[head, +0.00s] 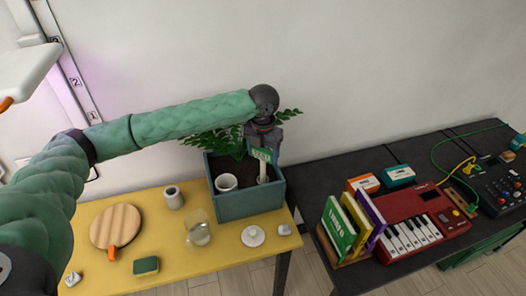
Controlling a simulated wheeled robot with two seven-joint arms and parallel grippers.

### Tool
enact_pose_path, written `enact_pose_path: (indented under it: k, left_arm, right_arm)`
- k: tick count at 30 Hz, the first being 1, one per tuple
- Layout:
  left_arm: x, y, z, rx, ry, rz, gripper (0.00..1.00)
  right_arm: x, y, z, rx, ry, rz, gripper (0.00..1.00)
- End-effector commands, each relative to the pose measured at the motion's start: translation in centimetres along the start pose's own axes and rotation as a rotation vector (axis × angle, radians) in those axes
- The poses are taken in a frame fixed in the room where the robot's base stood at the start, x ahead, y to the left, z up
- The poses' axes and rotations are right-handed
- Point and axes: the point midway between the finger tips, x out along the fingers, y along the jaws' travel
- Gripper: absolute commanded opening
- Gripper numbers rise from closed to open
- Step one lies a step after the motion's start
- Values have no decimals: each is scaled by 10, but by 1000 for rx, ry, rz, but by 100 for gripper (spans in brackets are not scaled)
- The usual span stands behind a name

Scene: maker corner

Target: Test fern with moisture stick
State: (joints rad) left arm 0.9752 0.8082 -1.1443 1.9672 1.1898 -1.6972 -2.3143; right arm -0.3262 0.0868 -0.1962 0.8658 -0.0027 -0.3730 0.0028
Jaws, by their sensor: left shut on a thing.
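The fern (225,140) has green fronds and grows at the back of a teal planter box (243,206) with dark soil, on the yellow table. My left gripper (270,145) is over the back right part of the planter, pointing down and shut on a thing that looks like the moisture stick. My right gripper is not in view.
The yellow table (166,228) also holds a round wooden board (115,224), a glass (198,233), a sponge (146,266) and a white lid (253,236). The dark table at right holds a red keyboard (425,220).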

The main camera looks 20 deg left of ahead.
Motion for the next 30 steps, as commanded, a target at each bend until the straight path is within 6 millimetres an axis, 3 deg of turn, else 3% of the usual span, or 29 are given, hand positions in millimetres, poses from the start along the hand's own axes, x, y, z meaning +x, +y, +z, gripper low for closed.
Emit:
enact_pose_path:
  k: [28, 29, 30]
  left_arm:
    - [10, 0, 0, 0, -1, 0, 46]
    - [10, 0, 0, 0, -1, 0, 72]
    - [10, 0, 0, 0, -1, 0, 80]
  right_arm:
    - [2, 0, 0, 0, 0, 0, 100]
    - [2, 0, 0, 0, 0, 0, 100]
    - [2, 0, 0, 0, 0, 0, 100]
